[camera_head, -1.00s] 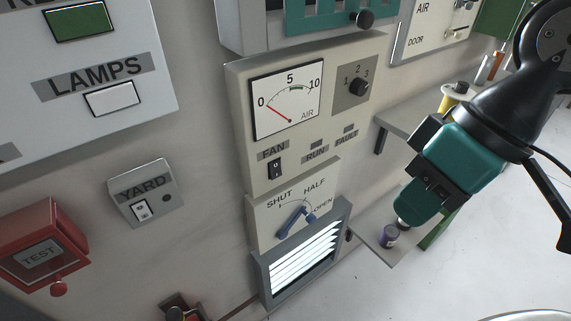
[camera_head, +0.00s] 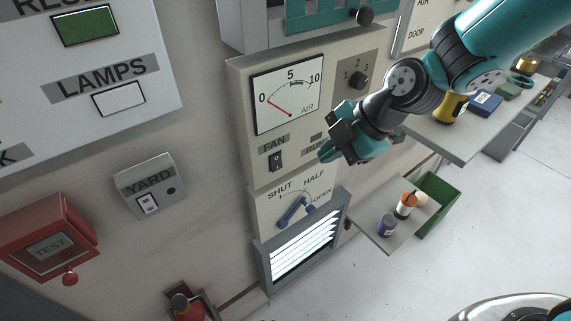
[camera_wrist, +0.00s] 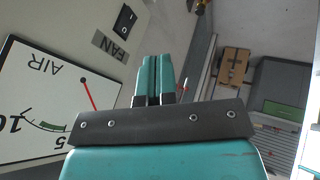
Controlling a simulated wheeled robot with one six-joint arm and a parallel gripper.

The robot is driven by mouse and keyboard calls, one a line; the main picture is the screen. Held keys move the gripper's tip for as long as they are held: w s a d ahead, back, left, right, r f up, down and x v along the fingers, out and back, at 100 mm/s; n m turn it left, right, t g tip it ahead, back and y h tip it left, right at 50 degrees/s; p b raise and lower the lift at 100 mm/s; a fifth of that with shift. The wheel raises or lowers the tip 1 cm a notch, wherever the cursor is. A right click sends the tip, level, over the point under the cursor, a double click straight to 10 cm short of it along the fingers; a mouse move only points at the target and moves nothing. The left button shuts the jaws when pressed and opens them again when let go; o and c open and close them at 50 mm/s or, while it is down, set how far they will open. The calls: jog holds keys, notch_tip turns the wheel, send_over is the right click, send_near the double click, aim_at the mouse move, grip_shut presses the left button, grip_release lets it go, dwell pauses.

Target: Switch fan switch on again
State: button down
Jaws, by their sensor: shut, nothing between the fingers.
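The fan switch (camera_head: 275,160) is a small black rocker under the FAN label on the beige air panel (camera_head: 237,115). In the wrist view the fan switch (camera_wrist: 126,18) shows at the top, above and left of my fingers. My gripper (camera_head: 326,152) is shut and empty. It stands to the right of the switch, apart from it, in front of the lamp labels, and hides part of RUN and the FAULT label. In the wrist view my gripper (camera_wrist: 153,62) has its two teal fingers together. The air gauge (camera_head: 288,95) has its red needle near 0.
A blue damper lever (camera_head: 292,211) sits below the switch, over a louvre vent (camera_head: 300,252). A selector knob (camera_head: 358,80) is at the panel's upper right. A small shelf (camera_head: 373,228) holds a purple container (camera_head: 387,225). A yard switch box (camera_head: 150,185) is at left.

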jog(key=shift+w+f, duration=0.1)
jog(key=shift+f, duration=0.05)
jog(key=p, duration=0.4)
send_near(271, 176)
jog(key=s+f, duration=0.3)
jog(key=f, duration=0.1)
jog(key=w+a+p, duration=0.1)
jog(key=w+a, duration=0.1)
jog(key=w, duration=0.1)
jog(key=shift+w+p, duration=0.1)
jog(key=shift+p, duration=0.25)
jog(key=shift+f, duration=0.1)
jog(key=b, duration=0.2)
jog(key=shift+w+a+f+t+b, duration=0.15)
jog(key=shift+f+t+b, duration=0.15)
jog(key=shift+f+b, duration=0.1)
jog(key=shift+r+p, duration=0.4)
jog(key=shift+r, duration=0.05)
